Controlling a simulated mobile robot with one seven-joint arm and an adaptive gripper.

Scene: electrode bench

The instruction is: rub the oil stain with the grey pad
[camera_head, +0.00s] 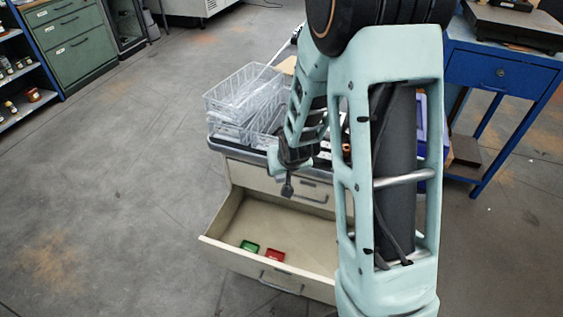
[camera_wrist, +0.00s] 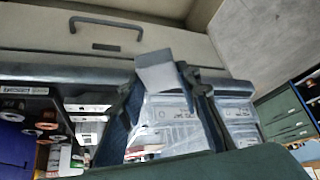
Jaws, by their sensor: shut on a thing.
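A small light-grey block, which looks like the grey pad (camera_wrist: 162,73), is held between the tips of the two dark fingers of my gripper (camera_wrist: 160,84) in the wrist view. The gripper is shut on it. In the head view my gripper (camera_head: 288,175) hangs at the front edge of the cabinet top, above the open drawer; the pad cannot be made out there. I cannot make out the oil stain in either view; my arm hides much of the cabinet top.
Clear plastic baskets (camera_head: 238,95) crowd the left of the cabinet top. The open drawer (camera_head: 225,225) juts forward below, holding a green box (camera_head: 249,247) and a red box (camera_head: 275,256). A blue table (camera_head: 500,70) stands at right. The floor at left is clear.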

